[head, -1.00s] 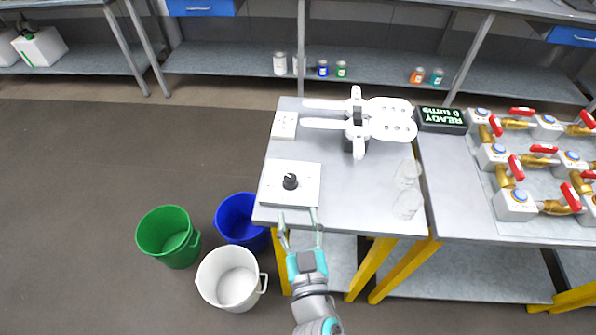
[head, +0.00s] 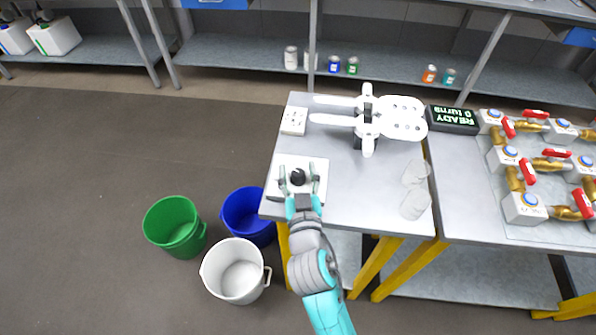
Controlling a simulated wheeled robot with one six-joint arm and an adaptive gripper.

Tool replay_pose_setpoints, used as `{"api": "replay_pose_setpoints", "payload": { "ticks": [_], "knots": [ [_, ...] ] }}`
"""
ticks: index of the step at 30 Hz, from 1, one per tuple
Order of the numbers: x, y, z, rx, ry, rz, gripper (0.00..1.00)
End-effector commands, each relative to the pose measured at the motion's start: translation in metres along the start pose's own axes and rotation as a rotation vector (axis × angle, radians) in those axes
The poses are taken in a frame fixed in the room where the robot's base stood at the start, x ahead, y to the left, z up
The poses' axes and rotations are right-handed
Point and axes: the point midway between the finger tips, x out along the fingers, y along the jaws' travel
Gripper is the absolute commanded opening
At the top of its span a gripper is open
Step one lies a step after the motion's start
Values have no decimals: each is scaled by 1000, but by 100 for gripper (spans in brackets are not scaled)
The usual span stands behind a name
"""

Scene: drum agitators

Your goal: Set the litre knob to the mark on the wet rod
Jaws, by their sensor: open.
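The black knob (head: 298,176) stands on a white square plate (head: 318,168) at the table's front left. My gripper (head: 298,186) is open at the knob, with one finger on its left and one on its right. I cannot tell whether the fingers touch it. The knob's pointer and any marks on the plate are too small to read or hidden. No rod with a wet mark can be made out. A white paddle-like device (head: 400,118) stands at the back of the table. A dark display (head: 453,119) reads "READY" and "0 turns", upside down.
A small white panel (head: 293,121) lies behind the plate. Two clear vessels (head: 414,203) stand at the table's right edge. Valves with red handles (head: 530,165) fill the right table. Green (head: 174,226), blue (head: 247,216) and white (head: 235,270) buckets stand on the floor at left.

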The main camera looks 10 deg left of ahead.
Motion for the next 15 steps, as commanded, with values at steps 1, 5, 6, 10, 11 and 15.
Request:
{"api": "replay_pose_setpoints", "payload": {
  "ticks": [1,5,6,10,11,15],
  "knots": [
    [1,0,0,0,0,0,56],
    [1,0,0,0,0,0,56],
    [1,0,0,0,0,0,56],
    [1,0,0,0,0,0,41],
    [1,0,0,0,0,0,34],
    [1,0,0,0,0,0,0]
  ]
}}
